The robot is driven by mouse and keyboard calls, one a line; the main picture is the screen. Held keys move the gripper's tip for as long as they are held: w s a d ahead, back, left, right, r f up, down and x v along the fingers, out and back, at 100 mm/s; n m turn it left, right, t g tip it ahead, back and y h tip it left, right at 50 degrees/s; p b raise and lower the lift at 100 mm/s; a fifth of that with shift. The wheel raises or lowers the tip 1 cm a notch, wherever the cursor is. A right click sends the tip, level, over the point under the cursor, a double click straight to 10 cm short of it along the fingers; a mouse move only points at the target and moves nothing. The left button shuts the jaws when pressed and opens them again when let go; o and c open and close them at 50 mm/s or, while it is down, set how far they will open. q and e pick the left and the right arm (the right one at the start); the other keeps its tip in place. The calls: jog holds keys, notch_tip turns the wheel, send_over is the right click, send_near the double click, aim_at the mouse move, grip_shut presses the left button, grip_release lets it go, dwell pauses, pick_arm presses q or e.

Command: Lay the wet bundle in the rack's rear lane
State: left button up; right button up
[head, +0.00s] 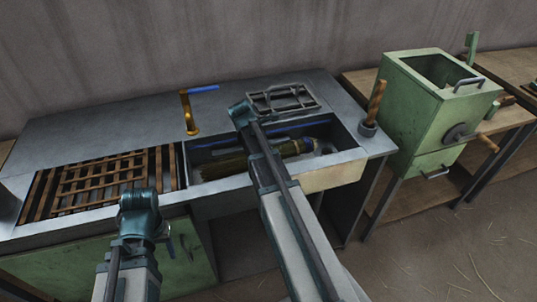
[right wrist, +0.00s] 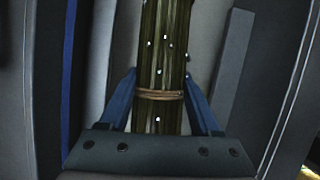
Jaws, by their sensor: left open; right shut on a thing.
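The wet bundle (head: 226,166) is a long olive-green bundle lying lengthwise in or just above the sink basin, partly hidden behind my right arm. In the right wrist view the bundle (right wrist: 162,50) shows pale drops and a twine tie. My right gripper (right wrist: 160,88) has its blue fingers on both sides of the bundle at the tie. In the head view that gripper is hidden by its arm. The wooden slatted rack (head: 112,178) lies on the counter left of the sink, and its lanes look empty. My left gripper (head: 169,246) is open, low in front of the counter, mostly hidden by its wrist.
The sink (head: 210,182) has a raised front wall. A brass tap (head: 188,112) with a blue lever stands behind it. A metal wire rack (head: 284,99) lies at the back edge. A wooden-handled tool (head: 375,105) stands right of the sink, and a green box machine (head: 432,105) is further right.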

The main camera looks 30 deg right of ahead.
notch_tip(320, 180, up, 6)
jog(key=p, duration=0.4)
jog(key=shift+f, duration=0.2)
jog(key=shift+f, duration=0.1)
